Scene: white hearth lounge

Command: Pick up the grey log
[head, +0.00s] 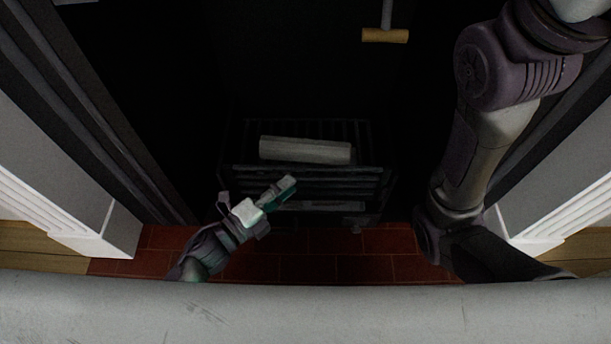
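The grey log (305,150) lies lengthwise across the top of a dark grate (350,181) inside the black fireplace. It is pale and blocky, and nothing covers it in the head view. My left gripper (285,188) reaches in from the lower left, its fingertips just below the log in the picture and apart from it. The fingers overlap from this angle, so whether they are open or shut does not show. I see nothing held in them. My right arm comes down at the right side; its gripper is not visible.
A red tiled hearth (300,267) lies in front of the grate. Dark side panels and white surround posts (75,190) flank the opening. A tool with a tan crossbar (385,36) shows at the top. A pale strip (320,206) shows low in the grate.

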